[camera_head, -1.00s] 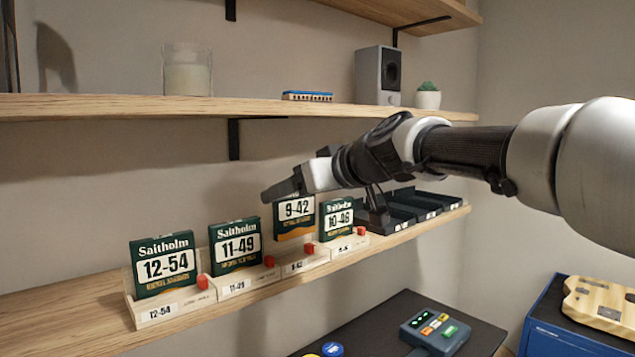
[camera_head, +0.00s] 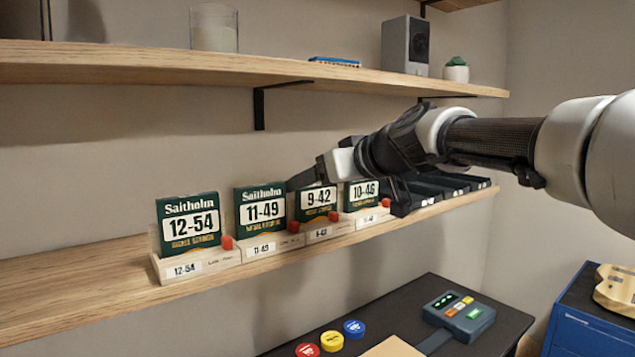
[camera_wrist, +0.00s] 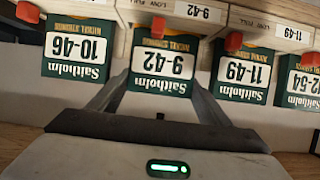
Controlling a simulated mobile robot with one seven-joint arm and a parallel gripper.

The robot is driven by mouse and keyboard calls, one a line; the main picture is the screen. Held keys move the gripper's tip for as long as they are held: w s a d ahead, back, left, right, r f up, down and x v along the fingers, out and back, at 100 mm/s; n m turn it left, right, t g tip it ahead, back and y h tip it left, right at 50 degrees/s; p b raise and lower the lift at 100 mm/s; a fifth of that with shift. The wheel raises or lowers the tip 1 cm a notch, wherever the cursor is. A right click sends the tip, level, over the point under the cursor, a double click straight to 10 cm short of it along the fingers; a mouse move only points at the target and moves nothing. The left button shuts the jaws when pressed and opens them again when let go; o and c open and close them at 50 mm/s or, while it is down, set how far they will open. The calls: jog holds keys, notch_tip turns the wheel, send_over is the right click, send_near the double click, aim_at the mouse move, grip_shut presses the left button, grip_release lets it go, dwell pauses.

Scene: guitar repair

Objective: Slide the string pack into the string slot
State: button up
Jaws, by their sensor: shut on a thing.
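The dark green 9-42 string pack (camera_head: 318,200) stands at the wooden slot labelled 9-42 (camera_head: 320,234) on the lower shelf, its base down behind the slot's front lip. My gripper (camera_head: 298,183) comes in from the right, shut on this pack near its top. In the wrist view, upside down, the pack (camera_wrist: 163,68) is between my two fingers (camera_wrist: 160,92), with the slot's 9-42 label (camera_wrist: 190,12) beyond it. How deep the pack sits in the slot is hidden.
The 12-54 pack (camera_head: 189,222) and 11-49 pack (camera_head: 262,212) stand to the left, the 10-46 pack (camera_head: 362,193) close on the right. Dark trays (camera_head: 440,188) are further right. The upper shelf (camera_head: 200,63) runs above.

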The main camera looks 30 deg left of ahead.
dwell(0.3)
jog(key=o, duration=1.2)
jog(key=shift+f, duration=0.1)
